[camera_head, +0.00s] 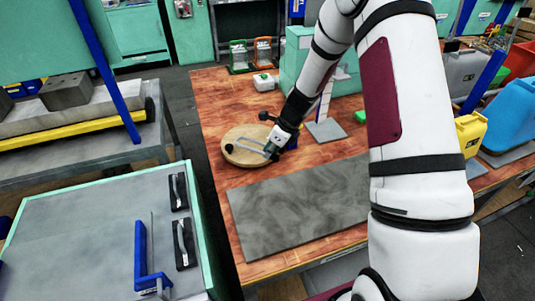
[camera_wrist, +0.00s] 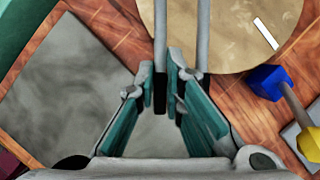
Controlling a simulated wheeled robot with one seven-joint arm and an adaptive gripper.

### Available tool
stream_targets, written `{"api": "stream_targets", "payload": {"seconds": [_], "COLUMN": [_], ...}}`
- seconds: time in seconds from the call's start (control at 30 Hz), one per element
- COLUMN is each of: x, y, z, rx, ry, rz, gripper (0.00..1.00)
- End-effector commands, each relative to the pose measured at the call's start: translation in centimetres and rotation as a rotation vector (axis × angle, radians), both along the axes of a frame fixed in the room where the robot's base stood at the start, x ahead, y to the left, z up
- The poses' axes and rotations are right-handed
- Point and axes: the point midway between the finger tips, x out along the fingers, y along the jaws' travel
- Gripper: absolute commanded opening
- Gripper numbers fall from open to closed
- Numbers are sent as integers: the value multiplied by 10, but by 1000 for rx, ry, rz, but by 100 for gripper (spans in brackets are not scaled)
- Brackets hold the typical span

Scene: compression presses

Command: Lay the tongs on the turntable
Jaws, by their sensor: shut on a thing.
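The turntable (camera_head: 234,159) is a round, light wooden disc on the brown table. It also fills the top of the wrist view (camera_wrist: 235,55), with a short white strip on its surface. My gripper (camera_head: 274,150) is over the disc's right side and shut on the tongs (camera_head: 247,149). In the wrist view, the tongs' two grey arms (camera_wrist: 203,35) run up from between my gripper's teal-lined fingers (camera_wrist: 171,88) and across the disc. A dark tip shows at their far end in the head view. I cannot tell whether the tongs touch the disc.
A large grey slab (camera_head: 295,208) lies in front of the turntable. A blue block with a rod and yellow end (camera_wrist: 268,82) is right of the disc in the wrist view. A white box (camera_head: 265,82) stands behind. Bare table (camera_head: 222,100) lies behind the disc.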

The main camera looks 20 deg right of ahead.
Motion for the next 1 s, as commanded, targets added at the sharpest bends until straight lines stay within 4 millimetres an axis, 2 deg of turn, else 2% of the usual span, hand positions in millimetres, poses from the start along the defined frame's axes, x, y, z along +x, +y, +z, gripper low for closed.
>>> {"api": "stream_targets", "payload": {"seconds": [0.07, 0.3, 0.53, 0.97, 1.0], "x": [11, 30, 26, 27, 27], "y": [0, 0, -1, -1, -1], "z": [-1, -4, -33, -40, -41], "rx": [0, -1, 2, 1, 1], "ry": [-2, -1, 2, 1, 1], "rz": [1, 2, 0, 0, -1], "gripper": [0, 0, 0, 0, 12]}}
